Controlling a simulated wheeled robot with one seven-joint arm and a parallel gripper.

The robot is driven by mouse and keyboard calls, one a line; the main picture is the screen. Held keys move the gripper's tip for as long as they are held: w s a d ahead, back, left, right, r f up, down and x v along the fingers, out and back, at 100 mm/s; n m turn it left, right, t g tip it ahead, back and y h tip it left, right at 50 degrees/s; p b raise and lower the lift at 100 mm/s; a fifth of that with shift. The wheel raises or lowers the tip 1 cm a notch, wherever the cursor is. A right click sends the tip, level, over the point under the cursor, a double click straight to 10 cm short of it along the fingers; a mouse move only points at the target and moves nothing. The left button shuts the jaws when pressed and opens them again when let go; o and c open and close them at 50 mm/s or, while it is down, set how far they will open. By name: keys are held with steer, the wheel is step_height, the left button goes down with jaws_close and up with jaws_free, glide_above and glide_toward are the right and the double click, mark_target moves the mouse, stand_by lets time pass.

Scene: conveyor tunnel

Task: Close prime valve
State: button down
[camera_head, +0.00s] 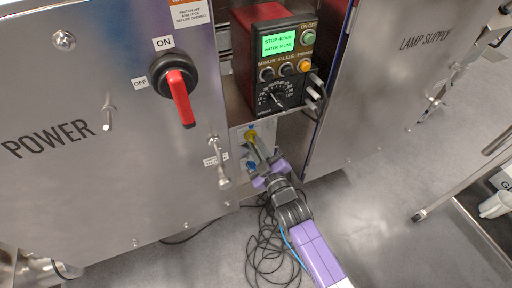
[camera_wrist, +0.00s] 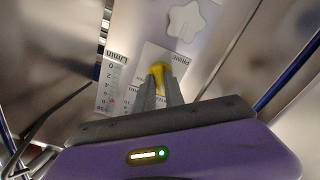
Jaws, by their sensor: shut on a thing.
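The prime valve has a yellow handle (camera_wrist: 158,74) on a plate marked "PRIME" in the wrist view. The same yellow handle (camera_head: 251,135) shows small in the head view, below the control box. My gripper (camera_wrist: 162,88) has its two grey fingers closed around the handle's near part, and the far end shows beyond the fingertips. In the head view my gripper (camera_head: 258,146) reaches up to the valve from below. The handle's stem is partly hidden by the fingers.
A flow scale (camera_wrist: 112,82) and a white star-shaped knob (camera_wrist: 185,19) flank the valve. The control box (camera_head: 275,60) sits above. The POWER cabinet (camera_head: 100,190) with its red switch (camera_head: 180,97) is left; the LAMP SUPPLY cabinet (camera_head: 385,90) is right. Black cables (camera_head: 265,250) lie on the floor.

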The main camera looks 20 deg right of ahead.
steer(key=shift+f+n+b, duration=0.1)
steer(key=shift+n+b, duration=0.3)
steer(key=shift+n, duration=0.5)
steer(key=c, duration=1.4)
jaws_free()
steer(key=shift+c, duration=0.2)
steer(key=s+p, duration=0.2)
steer(key=s, duration=0.6)
steer(key=shift+w, duration=0.1)
